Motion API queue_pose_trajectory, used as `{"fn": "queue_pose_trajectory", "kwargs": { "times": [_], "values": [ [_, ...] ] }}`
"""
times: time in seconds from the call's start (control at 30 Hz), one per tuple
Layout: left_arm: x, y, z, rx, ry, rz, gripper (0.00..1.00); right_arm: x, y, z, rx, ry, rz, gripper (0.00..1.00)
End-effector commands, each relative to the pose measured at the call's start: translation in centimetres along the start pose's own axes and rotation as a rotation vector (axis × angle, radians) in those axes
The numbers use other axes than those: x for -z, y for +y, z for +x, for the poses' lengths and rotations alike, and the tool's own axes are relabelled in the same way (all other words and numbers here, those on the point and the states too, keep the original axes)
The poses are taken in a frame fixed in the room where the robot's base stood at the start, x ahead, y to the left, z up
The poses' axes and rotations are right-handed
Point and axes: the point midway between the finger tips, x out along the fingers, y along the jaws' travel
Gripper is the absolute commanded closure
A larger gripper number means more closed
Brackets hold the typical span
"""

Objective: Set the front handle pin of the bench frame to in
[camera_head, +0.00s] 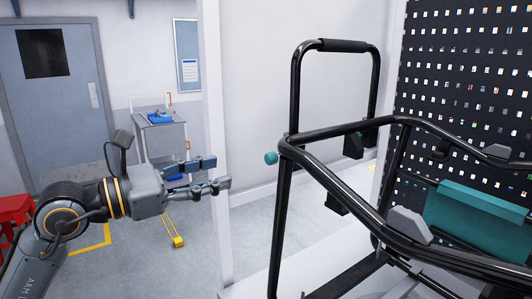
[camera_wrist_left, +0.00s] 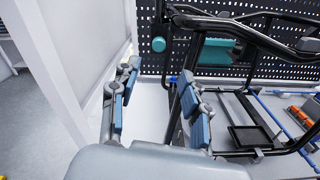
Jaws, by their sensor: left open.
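The bench frame (camera_head: 284,220) is a black tubular frame with a tall loop handle, standing right of centre in the head view. A teal round knob (camera_head: 271,158), apparently the front handle pin, sticks out to the left at the frame's near corner. It also shows in the left wrist view (camera_wrist_left: 158,44), above the space between my fingers. My left gripper (camera_head: 217,173) is open and empty, left of the knob and slightly lower in the picture, with a clear gap between them. Its blue-padded fingers show in the left wrist view (camera_wrist_left: 160,78). My right gripper is not in view.
A white post (camera_head: 213,110) stands behind my left gripper. A black perforated panel (camera_head: 460,90) and a teal block (camera_head: 475,210) are at the right. A small grey table (camera_head: 162,130) and a door (camera_head: 52,90) are farther back. Open floor lies below the gripper.

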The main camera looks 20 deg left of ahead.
Motion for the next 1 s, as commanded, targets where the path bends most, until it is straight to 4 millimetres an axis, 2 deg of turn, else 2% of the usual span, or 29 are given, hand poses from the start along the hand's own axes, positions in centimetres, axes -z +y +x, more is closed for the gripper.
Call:
{"fn": "queue_pose_trajectory", "kwargs": {
  "times": [0.03, 0.2, 0.5, 0.7, 1.0],
  "values": [
    [-0.6, 0.1, 0.9, 0.003, -0.001, -0.003, 0.54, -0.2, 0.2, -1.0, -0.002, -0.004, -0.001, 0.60],
    [-0.7, 0.2, 4.2, 0.002, -0.004, -0.007, 0.54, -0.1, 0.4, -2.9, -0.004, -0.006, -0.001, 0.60],
    [-0.4, 0.1, 9.7, 0.001, -0.002, -0.007, 0.54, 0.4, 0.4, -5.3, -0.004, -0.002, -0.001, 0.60],
    [-0.1, 0.0, 11.3, 0.001, -0.001, -0.004, 0.54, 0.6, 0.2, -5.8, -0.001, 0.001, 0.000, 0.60],
    [0.0, 0.0, 11.5, 0.001, -0.001, -0.003, 0.54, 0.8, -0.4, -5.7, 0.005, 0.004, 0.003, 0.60]
  ]
}}
